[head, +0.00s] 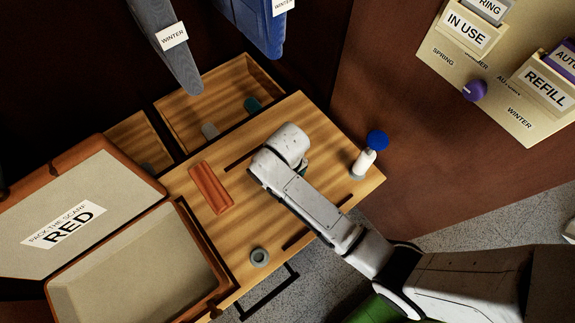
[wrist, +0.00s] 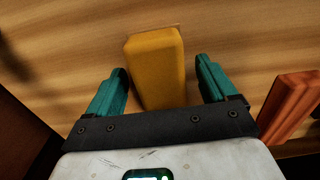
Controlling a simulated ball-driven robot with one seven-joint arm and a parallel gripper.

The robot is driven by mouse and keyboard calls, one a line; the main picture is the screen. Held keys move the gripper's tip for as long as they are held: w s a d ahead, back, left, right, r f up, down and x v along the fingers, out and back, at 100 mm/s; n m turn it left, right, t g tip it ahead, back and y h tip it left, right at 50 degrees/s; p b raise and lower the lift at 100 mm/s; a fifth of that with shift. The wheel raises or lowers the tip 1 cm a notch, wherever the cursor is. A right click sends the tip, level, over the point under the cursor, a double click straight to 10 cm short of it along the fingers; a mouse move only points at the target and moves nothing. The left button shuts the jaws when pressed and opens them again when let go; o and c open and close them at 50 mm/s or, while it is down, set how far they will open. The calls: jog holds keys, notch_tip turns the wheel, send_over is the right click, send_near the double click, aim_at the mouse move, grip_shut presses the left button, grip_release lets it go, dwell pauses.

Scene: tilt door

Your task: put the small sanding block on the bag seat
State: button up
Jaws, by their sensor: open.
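In the wrist view a yellow block (wrist: 156,66), which may be the small sanding block, lies on the wooden surface. My gripper (wrist: 162,68) is open, with one teal finger on each side of the block's near part. Gaps show beside both fingers, so it is not gripped. I cannot make out for sure which thing is the bag seat. A reddish-orange block-like piece (head: 211,187) lies left of my arm's end; it also shows at the right of the wrist view (wrist: 288,103).
An open suitcase (head: 97,151) with a label reading RED stands at the left. A grey ring (head: 259,257) and a white, blue-topped object (head: 364,161) are on the wooden top (head: 190,225). Wooden compartments (head: 220,88) lie behind. Garments (head: 166,40) hang above; a labelled board (head: 490,75) is upper right.

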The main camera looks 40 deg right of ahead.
notch_tip(320, 180, up, 12)
jog(key=p, duration=0.1)
jog(key=shift+p, duration=0.3)
jog(key=s+d, duration=0.4)
jog(key=s, duration=0.4)
jog(key=s+d+t, duration=0.1)
jog(key=s+d, duration=0.2)
jog(key=s, duration=0.5)
jog(key=shift+s+d, duration=0.3)
jog(key=shift+d, duration=0.1)
